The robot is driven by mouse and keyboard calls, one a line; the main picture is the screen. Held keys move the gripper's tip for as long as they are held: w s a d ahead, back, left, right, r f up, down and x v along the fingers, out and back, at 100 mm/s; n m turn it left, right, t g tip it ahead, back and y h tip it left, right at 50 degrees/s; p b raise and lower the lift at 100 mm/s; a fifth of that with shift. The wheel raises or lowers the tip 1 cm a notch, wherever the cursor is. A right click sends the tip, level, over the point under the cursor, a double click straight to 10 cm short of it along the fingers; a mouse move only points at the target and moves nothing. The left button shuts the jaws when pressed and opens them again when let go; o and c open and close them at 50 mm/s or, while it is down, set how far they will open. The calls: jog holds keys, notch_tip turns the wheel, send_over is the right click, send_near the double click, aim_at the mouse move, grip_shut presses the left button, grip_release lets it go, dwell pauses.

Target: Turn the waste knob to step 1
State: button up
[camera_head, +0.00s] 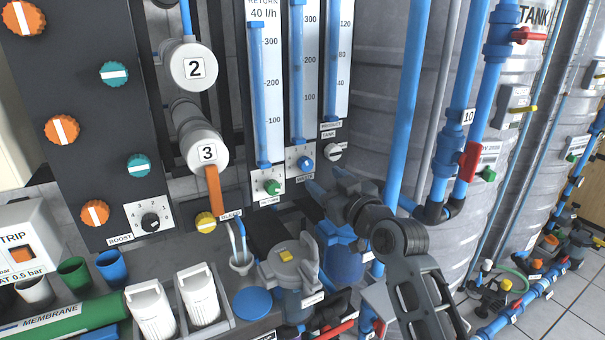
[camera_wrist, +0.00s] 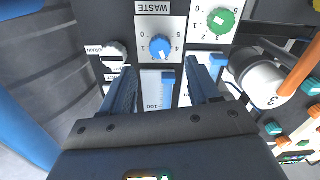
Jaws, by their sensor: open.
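The waste knob (camera_wrist: 160,46) is a small blue knob on a white numbered plate in the wrist view, under a WASTE label (camera_wrist: 152,8). It also shows in the head view (camera_head: 306,163), at the foot of the middle flow tube. Its white mark is small, and I cannot tell exactly which step it points to. My gripper (camera_wrist: 161,70) is open and empty, with one blue finger to each side of the knob in the wrist view. The fingers appear short of the knob, not touching it. In the head view my gripper (camera_head: 322,188) is just below the knob.
A green knob (camera_head: 272,187) is to the left and a white-grey knob (camera_head: 334,151) to the right of the waste knob. A white housing numbered 3 (camera_head: 205,148) with an orange handle juts out further left. A blue pipe (camera_head: 409,100) stands to the right.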

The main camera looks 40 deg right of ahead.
aim_at(308, 167)
jog(key=p+x, duration=0.1)
jog(key=x, duration=0.6)
jog(key=shift+w+d, duration=0.1)
jog(key=shift+w, duration=0.25)
jog(key=c, duration=1)
